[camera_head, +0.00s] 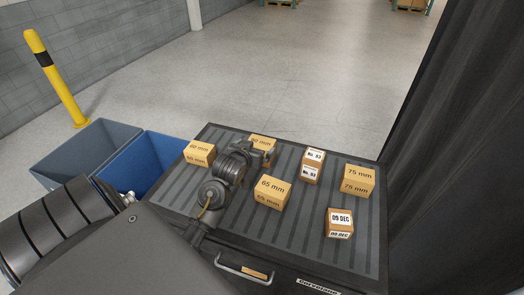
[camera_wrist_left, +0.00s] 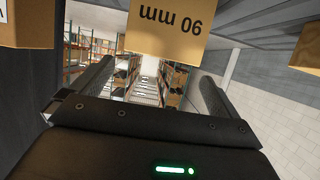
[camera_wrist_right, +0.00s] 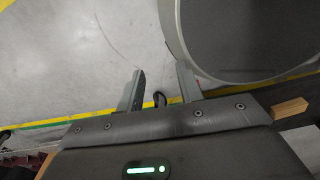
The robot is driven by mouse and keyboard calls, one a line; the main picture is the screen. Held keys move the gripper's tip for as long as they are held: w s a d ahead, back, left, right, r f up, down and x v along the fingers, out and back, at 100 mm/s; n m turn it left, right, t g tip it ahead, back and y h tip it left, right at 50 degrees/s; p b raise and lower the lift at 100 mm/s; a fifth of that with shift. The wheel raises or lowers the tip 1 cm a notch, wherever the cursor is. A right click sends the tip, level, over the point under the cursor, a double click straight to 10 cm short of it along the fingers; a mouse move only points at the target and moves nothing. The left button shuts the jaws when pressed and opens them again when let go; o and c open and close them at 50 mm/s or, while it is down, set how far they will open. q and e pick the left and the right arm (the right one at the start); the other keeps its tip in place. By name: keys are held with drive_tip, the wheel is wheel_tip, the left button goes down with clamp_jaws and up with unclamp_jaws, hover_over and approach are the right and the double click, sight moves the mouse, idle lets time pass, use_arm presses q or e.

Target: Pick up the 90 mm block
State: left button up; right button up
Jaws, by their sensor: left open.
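The 90 mm block (camera_head: 262,142) is a tan box at the back of the grooved table, partly hidden by my left gripper (camera_head: 266,158). In the left wrist view the 90 mm block (camera_wrist_left: 165,35) shows its label upside down at the top centre. My left gripper (camera_wrist_left: 153,82) is open and empty, with its fingers pointing toward the block and spread wider than its visible face. I cannot tell whether they touch it. My right gripper (camera_wrist_right: 160,85) shows a gap between its fingers and holds nothing, away from the blocks over the floor.
A blue bin (camera_head: 150,160) and a grey bin (camera_head: 85,150) stand left.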

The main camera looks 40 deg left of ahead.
sight(262, 142)
use_arm(q)
drive_tip(key=x, duration=0.3)
drive_tip(key=shift+w+f, duration=0.3)
drive_tip(key=shift+w, duration=0.05)
drive_tip(key=shift+w+a+p, duration=0.15)
drive_tip(key=shift+w+p, duration=0.05)
drive_tip(key=shift+p, duration=0.25)
drive_tip(key=x, duration=0.2)
drive_tip(key=p+x, duration=0.1)
drive_tip(key=x, duration=0.1)
drive_tip(key=shift+w+a+f, duration=0.1)
drive_tip(key=shift+a+f, duration=0.05)
drive_tip(key=shift+f, duration=0.2)
use_arm(e)
drive_tip(key=shift+w+d+r, duration=0.1)
drive_tip(key=shift+w+r, duration=0.2)
drive_tip(key=shift+r, duration=0.3)
drive_tip(key=shift+w+d+r, duration=0.1)
drive_tip(key=shift+w+r, duration=0.15)
drive_tip(key=shift+r, duration=0.35)
use_arm(q)
drive_tip(key=c, duration=0.8)
drive_tip(key=shift+c, duration=0.6)
use_arm(e)
drive_tip(key=shift+a, duration=0.1)
